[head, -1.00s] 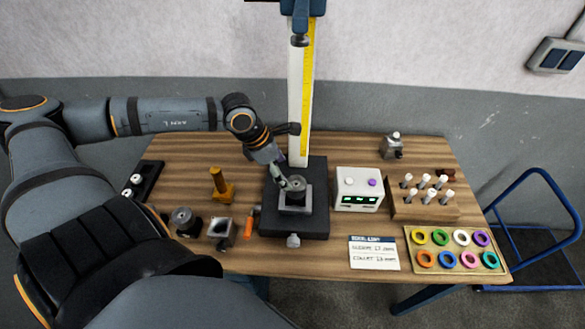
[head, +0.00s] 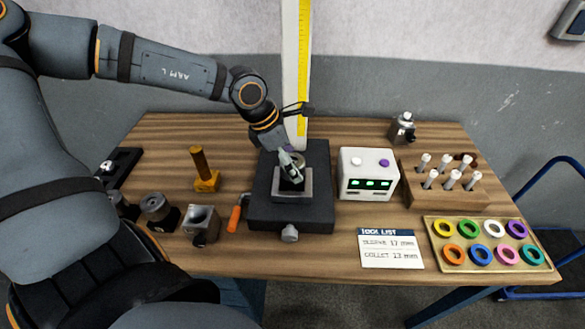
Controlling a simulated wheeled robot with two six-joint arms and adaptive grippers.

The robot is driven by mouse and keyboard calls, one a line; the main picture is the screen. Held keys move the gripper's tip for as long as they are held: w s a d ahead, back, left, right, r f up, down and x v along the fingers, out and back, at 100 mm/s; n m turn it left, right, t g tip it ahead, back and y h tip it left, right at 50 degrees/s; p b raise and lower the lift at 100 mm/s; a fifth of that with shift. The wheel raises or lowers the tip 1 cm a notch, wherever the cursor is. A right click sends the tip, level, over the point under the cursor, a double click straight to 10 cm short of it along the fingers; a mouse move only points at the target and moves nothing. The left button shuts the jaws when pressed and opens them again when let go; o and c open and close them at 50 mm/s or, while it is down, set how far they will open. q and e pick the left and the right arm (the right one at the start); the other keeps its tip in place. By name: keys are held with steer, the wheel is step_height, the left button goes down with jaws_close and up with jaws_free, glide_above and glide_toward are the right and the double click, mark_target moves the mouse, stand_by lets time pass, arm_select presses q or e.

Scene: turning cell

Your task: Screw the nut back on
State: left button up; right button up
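A dark round part (head: 301,161) sits in a grey square holder (head: 297,193) on the black base of the measuring stand (head: 320,210); I cannot tell whether it is the nut or what it screws onto. My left gripper (head: 290,174) points down at this part, its fingertips over or against it and covering much of it. The fingers are small and dark here, so I cannot tell whether they are open or shut on it. My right gripper is not in view.
Left of the stand are an orange-handled tool (head: 236,214), a grey block (head: 201,221), a brass post (head: 203,172) and a round dark part (head: 156,209). Right are a white display box (head: 367,161), a peg rack (head: 445,196), a ring tray (head: 486,247) and a card (head: 390,254).

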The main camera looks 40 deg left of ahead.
arm_select(q)
steer(key=shift+w+f, duration=0.15)
steer(key=shift+f, duration=0.15)
steer(key=shift+d, duration=0.1)
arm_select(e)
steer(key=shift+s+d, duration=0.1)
arm_select(q)
steer(key=shift+c, duration=0.4)
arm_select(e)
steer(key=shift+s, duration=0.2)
arm_select(q)
steer(key=c, duration=1.3)
steer(key=shift+m, duration=0.3)
steer(key=shift+f+m+g+h, duration=0.1)
steer(key=shift+m+g+h, duration=0.3)
steer(key=shift+m, duration=0.6)
steer(key=m+g+b, duration=0.1)
steer(key=m, duration=0.1)
steer(key=m+g+b, duration=0.1)
steer(key=m+b, duration=0.1)
steer(key=m, duration=0.1)
steer(key=shift+f+b, duration=0.2)
steer(key=shift+b, duration=0.1)
steer(key=shift+r+m+g, duration=0.2)
steer(key=shift+m+g, duration=0.1)
steer(key=shift+m, duration=0.4)
steer(key=shift+r, duration=0.1)
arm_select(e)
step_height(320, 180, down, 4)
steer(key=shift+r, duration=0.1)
